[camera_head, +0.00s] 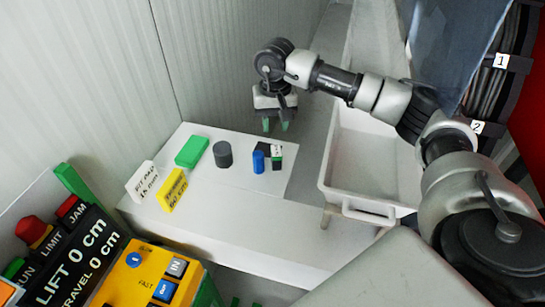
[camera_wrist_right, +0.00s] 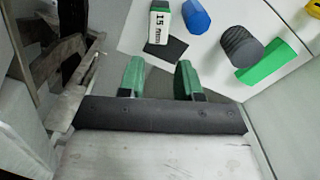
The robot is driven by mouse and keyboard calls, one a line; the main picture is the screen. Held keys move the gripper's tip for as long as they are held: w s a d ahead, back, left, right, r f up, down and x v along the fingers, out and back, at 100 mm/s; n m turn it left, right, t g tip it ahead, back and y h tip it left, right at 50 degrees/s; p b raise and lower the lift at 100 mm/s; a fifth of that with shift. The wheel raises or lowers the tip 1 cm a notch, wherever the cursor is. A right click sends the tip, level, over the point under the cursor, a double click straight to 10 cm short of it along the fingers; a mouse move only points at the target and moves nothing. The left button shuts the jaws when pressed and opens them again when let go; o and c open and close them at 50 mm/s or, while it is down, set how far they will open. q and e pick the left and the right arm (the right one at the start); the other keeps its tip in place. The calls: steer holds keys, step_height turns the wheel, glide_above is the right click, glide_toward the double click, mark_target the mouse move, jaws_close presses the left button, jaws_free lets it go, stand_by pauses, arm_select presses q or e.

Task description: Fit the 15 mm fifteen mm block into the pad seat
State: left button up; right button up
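The 15 mm block (camera_head: 277,157) is white with a green end and a dark end. It is near the right edge of the white board, and its "15 mm" label shows in the right wrist view (camera_wrist_right: 158,24). A flat dark square (camera_wrist_right: 167,47) lies at its foot; I cannot tell whether this is the pad seat. My right gripper (camera_head: 275,126) is beyond the board's far edge, apart from the block. Its green fingertips (camera_wrist_right: 161,78) are spread with nothing between them. My left gripper is not recognisable in either view.
A blue cylinder (camera_head: 258,161), a grey cylinder (camera_head: 222,154) and a green block (camera_head: 192,151) stand left of the 15 mm block. A white sign (camera_head: 143,182) and a yellow sign (camera_head: 173,190) are at the board's left. A white tub (camera_head: 365,193) is at the right.

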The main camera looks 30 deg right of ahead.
mark_target(276, 147)
steer(key=shift+s+f+p, duration=0.2)
steer(key=shift+f+p, duration=0.2)
steer(key=shift+f, duration=0.8)
steer(key=shift+s+f, duration=0.25)
steer(key=shift+f, duration=0.3)
steer(key=f+p, duration=0.1)
steer(key=f, duration=0.1)
steer(key=f+p, duration=0.2)
steer(key=shift+w+f, duration=0.2)
steer(key=shift+f, duration=0.05)
steer(key=shift+s+f+p, duration=0.1)
steer(key=shift+f+p, duration=0.2)
steer(key=shift+f, duration=0.15)
steer(key=shift+c, duration=0.3)
steer(key=c, duration=0.5)
steer(key=shift+r, duration=0.1)
